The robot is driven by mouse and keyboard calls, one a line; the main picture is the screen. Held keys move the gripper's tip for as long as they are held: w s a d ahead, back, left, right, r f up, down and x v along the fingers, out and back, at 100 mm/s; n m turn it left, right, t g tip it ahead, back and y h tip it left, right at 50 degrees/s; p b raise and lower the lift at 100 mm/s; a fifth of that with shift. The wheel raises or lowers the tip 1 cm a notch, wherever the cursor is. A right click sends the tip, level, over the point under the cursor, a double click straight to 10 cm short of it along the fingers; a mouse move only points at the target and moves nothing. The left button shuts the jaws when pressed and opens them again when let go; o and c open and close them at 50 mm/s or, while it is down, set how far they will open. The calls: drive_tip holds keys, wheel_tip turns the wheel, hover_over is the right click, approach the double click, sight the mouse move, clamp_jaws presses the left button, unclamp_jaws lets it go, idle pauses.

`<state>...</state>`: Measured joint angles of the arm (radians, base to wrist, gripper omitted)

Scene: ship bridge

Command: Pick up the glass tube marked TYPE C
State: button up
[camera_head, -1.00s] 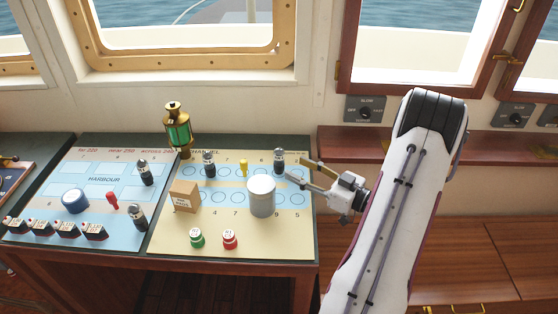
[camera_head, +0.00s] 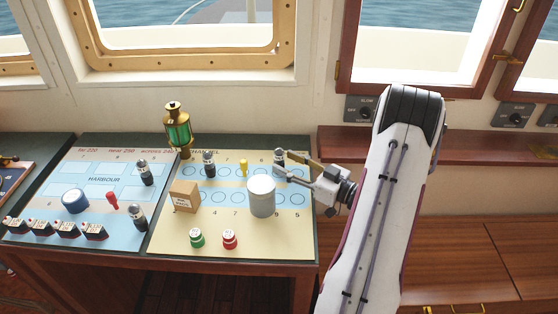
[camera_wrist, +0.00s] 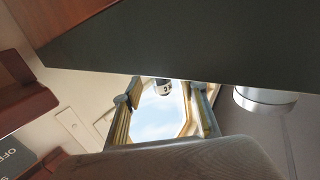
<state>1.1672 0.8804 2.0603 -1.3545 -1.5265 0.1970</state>
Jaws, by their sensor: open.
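Several small tubes with dark caps stand on the chart desk: one at the back right (camera_head: 279,156), one at the back middle (camera_head: 208,163), and two on the harbour chart (camera_head: 145,172) (camera_head: 138,217). Their markings are too small to read, so I cannot tell which is TYPE C. My gripper (camera_head: 283,163) is open, reaching in from the right, its fingertips at the back-right tube. In the wrist view the open fingers (camera_wrist: 166,90) frame a window, with a small dark-and-white piece (camera_wrist: 162,88), seemingly that tube, between the tips.
A grey-white canister (camera_head: 262,197) stands close in front of my fingers. A cardboard box (camera_head: 184,196), a green lantern (camera_head: 178,132), a yellow peg (camera_head: 243,168), and green (camera_head: 196,238) and red (camera_head: 230,239) pieces are further left. A wooden ledge (camera_head: 350,145) lies behind the arm.

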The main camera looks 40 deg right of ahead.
drive_tip(key=shift+w+a, duration=0.15)
drive_tip(key=shift+w, duration=0.9)
clamp_jaws()
